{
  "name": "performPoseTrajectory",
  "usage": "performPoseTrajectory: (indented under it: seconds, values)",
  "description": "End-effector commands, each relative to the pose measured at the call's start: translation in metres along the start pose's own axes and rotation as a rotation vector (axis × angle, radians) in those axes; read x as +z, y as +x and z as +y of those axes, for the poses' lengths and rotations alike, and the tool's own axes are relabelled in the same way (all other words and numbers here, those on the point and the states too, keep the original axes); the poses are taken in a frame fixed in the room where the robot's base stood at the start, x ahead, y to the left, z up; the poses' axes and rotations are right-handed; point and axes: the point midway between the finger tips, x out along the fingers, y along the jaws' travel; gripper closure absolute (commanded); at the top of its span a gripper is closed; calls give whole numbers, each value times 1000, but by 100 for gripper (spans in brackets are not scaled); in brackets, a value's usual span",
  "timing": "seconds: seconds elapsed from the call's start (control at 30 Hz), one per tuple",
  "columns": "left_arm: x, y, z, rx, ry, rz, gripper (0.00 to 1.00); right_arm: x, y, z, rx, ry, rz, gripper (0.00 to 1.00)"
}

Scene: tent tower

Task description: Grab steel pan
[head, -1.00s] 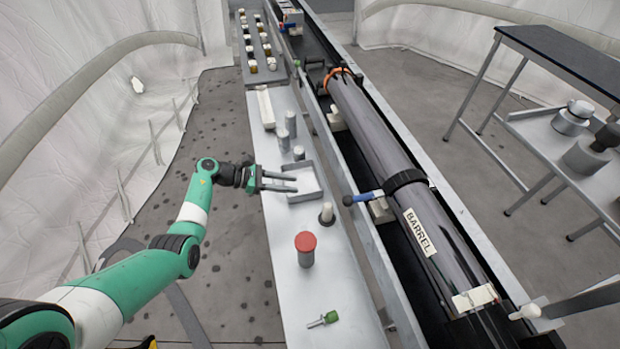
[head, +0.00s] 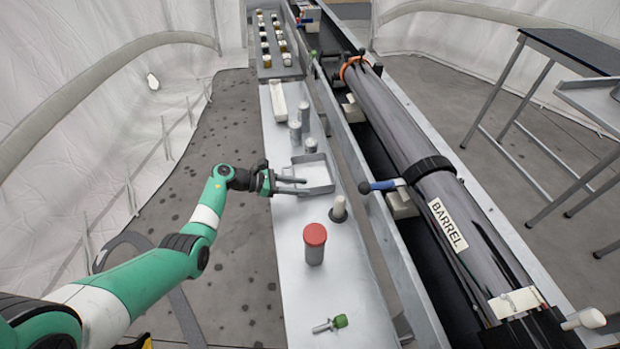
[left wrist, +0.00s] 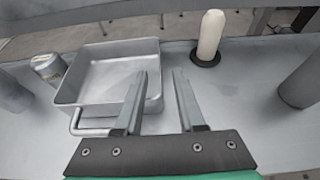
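The steel pan (head: 314,172) is a shallow, square, open tray on the narrow grey bench. In the left wrist view the pan (left wrist: 110,72) lies ahead and to the left, with a wire handle (left wrist: 88,130) on its near side. My right gripper is not in view.
Grey cylinders (head: 295,134) stand behind the pan. The long dark barrel (head: 430,190) lies to the right. The bench front is mostly clear.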

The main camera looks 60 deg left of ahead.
Motion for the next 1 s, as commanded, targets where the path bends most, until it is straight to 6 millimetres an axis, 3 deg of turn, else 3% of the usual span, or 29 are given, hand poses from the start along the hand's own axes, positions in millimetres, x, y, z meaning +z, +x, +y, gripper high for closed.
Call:
performPoseTrajectory:
  seconds: [0.3, 0.57, 0.77, 1.0]
  values:
    - [1, 48, -1, -3, 1, 0, 61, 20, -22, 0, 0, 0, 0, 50]
    - [4, 50, -1, 0, 0, 0, 61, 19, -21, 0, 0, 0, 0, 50]
    - [4, 50, -1, -1, 0, 0, 97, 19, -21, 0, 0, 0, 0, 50]
    - [4, 50, -1, -1, 0, 0, 100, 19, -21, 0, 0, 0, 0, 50]
